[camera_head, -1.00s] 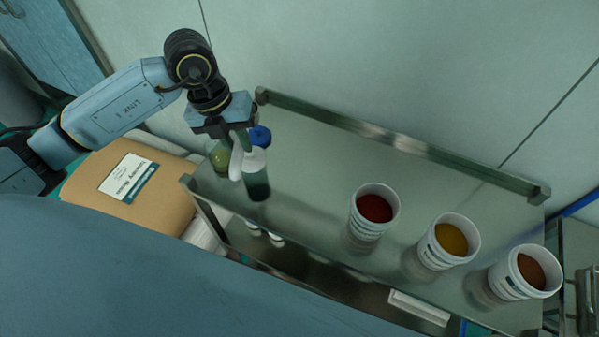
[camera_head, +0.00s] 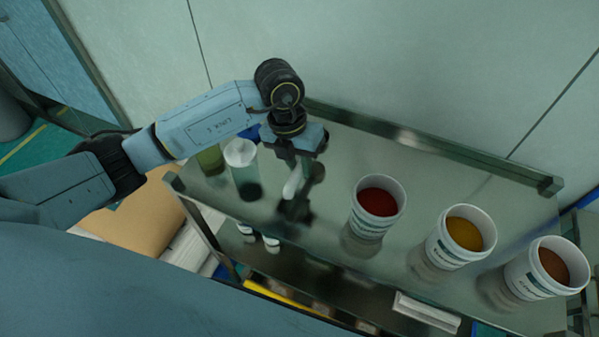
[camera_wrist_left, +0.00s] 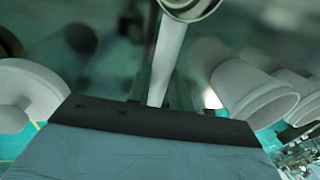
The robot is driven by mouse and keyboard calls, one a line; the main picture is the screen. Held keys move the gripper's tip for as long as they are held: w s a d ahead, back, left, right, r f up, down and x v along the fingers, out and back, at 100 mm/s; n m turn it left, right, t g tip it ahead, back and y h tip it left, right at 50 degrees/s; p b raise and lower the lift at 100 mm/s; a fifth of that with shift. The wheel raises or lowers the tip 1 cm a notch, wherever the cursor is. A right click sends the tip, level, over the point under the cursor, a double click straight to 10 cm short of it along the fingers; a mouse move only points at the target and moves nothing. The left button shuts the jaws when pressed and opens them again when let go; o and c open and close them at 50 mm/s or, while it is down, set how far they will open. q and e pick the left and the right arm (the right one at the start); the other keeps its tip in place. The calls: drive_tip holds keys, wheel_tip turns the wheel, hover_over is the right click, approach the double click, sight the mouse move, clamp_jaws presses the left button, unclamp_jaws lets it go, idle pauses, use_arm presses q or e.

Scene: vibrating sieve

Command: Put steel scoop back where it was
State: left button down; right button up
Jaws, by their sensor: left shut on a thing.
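My left gripper (camera_head: 297,168) is above the steel table, between the white-lidded jar and the bucket of red powder. It is shut on the steel scoop (camera_head: 291,187), a pale, narrow shape hanging below the fingers. In the left wrist view the scoop's handle (camera_wrist_left: 168,58) runs up between the fingers to a round, shiny end at the top edge. The scoop appears to be held above the tabletop, with a dark reflection under it. My right gripper is not in view.
White buckets of red (camera_head: 367,222), yellow (camera_head: 447,254) and brown (camera_head: 525,283) powder stand to the right. A raised rail (camera_head: 430,143) runs along the table's back edge.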

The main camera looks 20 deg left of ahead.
sight(297, 166)
use_arm(q)
drive_tip(key=shift+f, duration=1.85)
drive_tip(key=shift+f, duration=0.1)
drive_tip(key=c, duration=1.3)
unclamp_jaws()
drive_tip(key=shift+o, duration=0.2)
wheel_tip(297, 166, up, 12)
drive_tip(key=a, duration=0.2)
drive_tip(key=shift+a+b, duration=0.15)
drive_tip(key=shift+b, duration=0.3)
drive_tip(key=shift+w, duration=0.1)
